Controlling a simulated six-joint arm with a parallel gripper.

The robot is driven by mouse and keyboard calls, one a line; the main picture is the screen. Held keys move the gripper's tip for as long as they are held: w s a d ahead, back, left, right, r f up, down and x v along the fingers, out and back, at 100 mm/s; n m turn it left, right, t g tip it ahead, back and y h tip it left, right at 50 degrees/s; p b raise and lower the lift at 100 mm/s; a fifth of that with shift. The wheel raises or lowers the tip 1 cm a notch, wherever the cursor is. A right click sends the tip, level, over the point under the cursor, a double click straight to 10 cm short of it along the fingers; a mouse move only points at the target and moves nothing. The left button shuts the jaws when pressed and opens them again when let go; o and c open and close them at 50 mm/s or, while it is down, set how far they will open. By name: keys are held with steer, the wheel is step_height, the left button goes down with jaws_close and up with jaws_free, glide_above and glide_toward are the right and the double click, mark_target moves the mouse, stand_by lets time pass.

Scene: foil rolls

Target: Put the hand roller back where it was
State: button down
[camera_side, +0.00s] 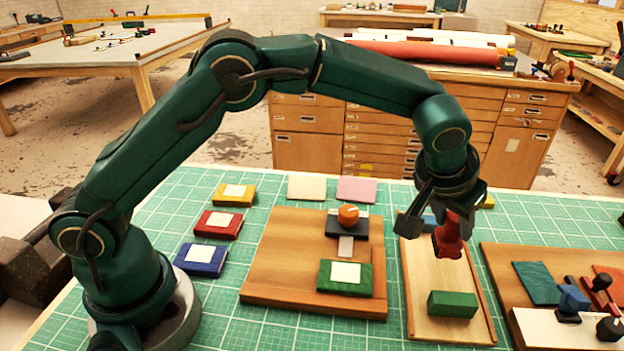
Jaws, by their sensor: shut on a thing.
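My gripper (436,218) is over the upper part of the narrow wooden tray (420,328), right of the middle of the mat. It is shut on a red piece (447,238), which looks like the handle of the hand roller. The red piece stands about upright at the fingers. Its lower end is close to the tray, and I cannot tell whether it touches. The roller part cannot be made out. A small blue thing (429,222) shows partly behind the fingers.
A green block (452,304) lies at the tray's near end. A wooden board (270,270) to the left bears an orange-knobbed dark block (347,219) and a green foil pad (345,278). Another board (497,262) at the right holds several tools. Coloured pads line the left.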

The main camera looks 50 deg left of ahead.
mark_target(446, 236)
steer(key=shift+f, duration=1.7)
steer(key=shift+f, duration=0.2)
steer(key=shift+c, duration=2.3)
jaws_free()
